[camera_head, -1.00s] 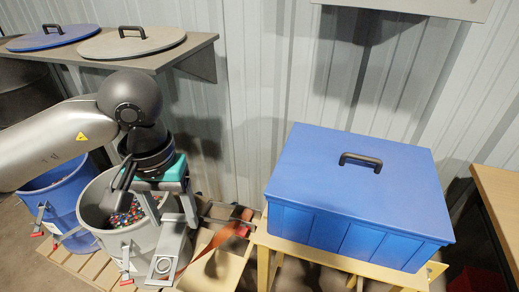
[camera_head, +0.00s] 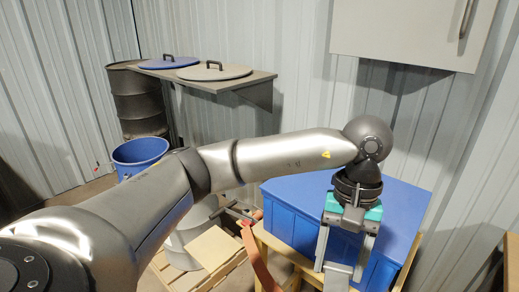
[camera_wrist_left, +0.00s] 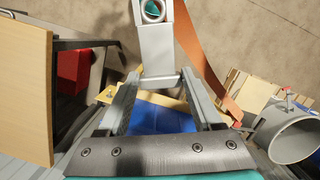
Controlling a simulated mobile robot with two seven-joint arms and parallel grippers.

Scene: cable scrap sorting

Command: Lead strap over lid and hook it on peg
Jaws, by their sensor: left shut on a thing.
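My left gripper (camera_head: 341,264) is in front of the blue box's near side in the head view. It is shut on a grey end fitting (camera_head: 336,277). In the left wrist view the gripper (camera_wrist_left: 159,78) holds this fitting (camera_wrist_left: 155,45), which has a round ring at its end. The orange strap (camera_head: 257,255) hangs from the left of the box and leaves the head view at the bottom. It also shows in the left wrist view (camera_wrist_left: 205,65). The blue lid (camera_head: 405,203) lies flat on the box. My arm covers its handle. I cannot make out the peg. My right gripper is out of view.
A wooden pallet (camera_head: 212,252) and a blue bin (camera_head: 140,152) are at the left. A shelf (camera_head: 252,83) carries a blue lid and a grey lid. A wall cabinet (camera_head: 410,35) hangs above the box. A wooden tabletop (camera_wrist_left: 25,90) shows in the left wrist view.

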